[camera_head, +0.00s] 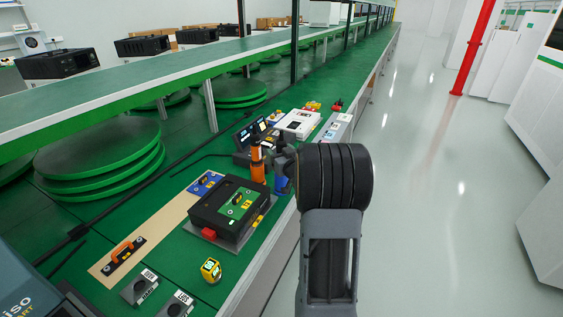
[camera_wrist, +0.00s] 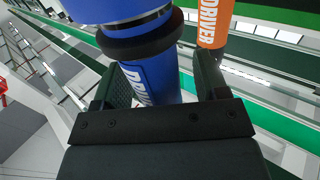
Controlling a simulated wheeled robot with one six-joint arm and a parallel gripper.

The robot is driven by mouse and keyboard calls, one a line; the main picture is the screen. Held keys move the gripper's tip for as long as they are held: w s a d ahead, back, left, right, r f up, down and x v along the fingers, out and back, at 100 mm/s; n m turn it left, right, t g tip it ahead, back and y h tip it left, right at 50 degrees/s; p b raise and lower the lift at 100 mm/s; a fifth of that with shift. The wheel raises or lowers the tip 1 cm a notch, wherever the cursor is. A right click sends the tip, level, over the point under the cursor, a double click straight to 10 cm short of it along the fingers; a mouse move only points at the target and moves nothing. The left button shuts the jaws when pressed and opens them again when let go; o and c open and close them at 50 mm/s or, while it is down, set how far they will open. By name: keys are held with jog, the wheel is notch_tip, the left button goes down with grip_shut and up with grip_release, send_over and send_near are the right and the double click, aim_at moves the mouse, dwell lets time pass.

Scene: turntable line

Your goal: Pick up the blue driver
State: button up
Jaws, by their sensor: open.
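The blue driver (camera_wrist: 148,50) is upright and large in the wrist view, with white lettering and a dark ring around it. Its lower part lies between the two fingers of my gripper (camera_wrist: 155,88), which are open. I cannot tell whether either finger touches it. In the head view the blue driver (camera_head: 281,185) shows only in part, behind my arm. An orange driver (camera_wrist: 212,22) hangs or stands just right of the blue one; in the head view the orange driver (camera_head: 257,163) is left of it. My fingertips are hidden behind my arm in the head view.
On the green bench, a black box with a green panel (camera_head: 228,207) sits in front of the drivers. A beige board (camera_head: 150,232), a yellow tape measure (camera_head: 211,269) and a white box (camera_head: 298,123) are near. The floor at right is clear up to a red post (camera_head: 475,50).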

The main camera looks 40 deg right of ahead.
jog(key=shift+w, duration=0.4)
grip_shut()
notch_tip(320, 180, up, 10)
jog(key=p, duration=0.1)
jog(key=shift+p, duration=0.35)
dwell(0.5)
jog(key=shift+r, duration=0.1)
